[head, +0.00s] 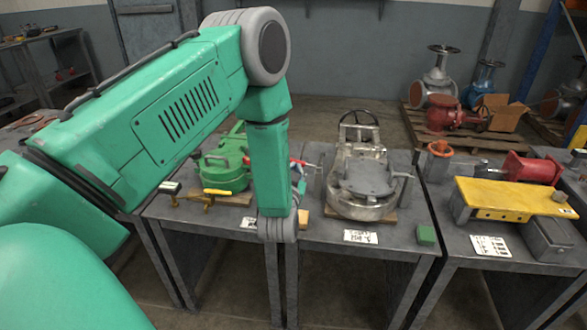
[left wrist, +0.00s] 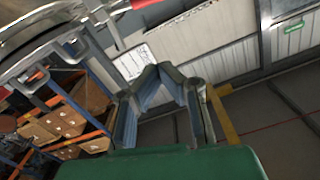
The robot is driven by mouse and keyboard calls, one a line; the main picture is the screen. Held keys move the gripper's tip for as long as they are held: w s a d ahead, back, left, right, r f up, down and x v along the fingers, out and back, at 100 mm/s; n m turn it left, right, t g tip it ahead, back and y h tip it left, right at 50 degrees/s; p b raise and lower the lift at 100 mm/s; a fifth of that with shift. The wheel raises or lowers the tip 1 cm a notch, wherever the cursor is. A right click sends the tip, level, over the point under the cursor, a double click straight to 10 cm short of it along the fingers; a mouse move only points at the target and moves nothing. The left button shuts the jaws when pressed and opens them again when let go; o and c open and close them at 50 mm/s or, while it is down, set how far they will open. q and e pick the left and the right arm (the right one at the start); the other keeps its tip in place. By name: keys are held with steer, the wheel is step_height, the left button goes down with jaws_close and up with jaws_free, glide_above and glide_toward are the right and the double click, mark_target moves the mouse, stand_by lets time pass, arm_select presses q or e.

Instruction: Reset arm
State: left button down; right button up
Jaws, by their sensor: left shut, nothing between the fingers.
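My left arm comes in from the left of the head view, bends at a grey elbow joint and hangs down in front of the tables. Its gripper cannot be made out clearly behind the forearm there. In the left wrist view my left gripper (left wrist: 158,72) is shut, its two fingertips close together with nothing held between them. My right gripper is in neither view.
A green valve (head: 226,172) lies behind my forearm on the left table. A silver valve (head: 362,180) stands on the middle table, with a small green block (head: 426,235) at its corner. A yellow plate (head: 507,198) and red part (head: 531,168) occupy the right table.

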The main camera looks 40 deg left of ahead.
arm_select(q)
steer(key=s+d+f+m+g+h, duration=0.3)
steer(key=s+d+f+g+h, duration=0.4)
steer(key=s+d+f, duration=0.65)
steer(key=s+d+f+g+h, duration=0.1)
steer(key=s+f+g, duration=0.2)
steer(key=s, duration=0.7)
steer(key=s+d+f+m+g+h, duration=0.1)
steer(key=s+d+f+g, duration=0.1)
steer(key=s, duration=0.9)
steer(key=shift+s+d+f+g, duration=0.2)
steer(key=shift+f+g, duration=0.25)
steer(key=shift+g, duration=0.75)
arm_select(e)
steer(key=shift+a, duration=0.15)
arm_select(q)
steer(key=shift+w+d, duration=0.1)
steer(key=shift+d, duration=0.1)
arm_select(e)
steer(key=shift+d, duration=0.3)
arm_select(q)
steer(key=shift+a, duration=0.2)
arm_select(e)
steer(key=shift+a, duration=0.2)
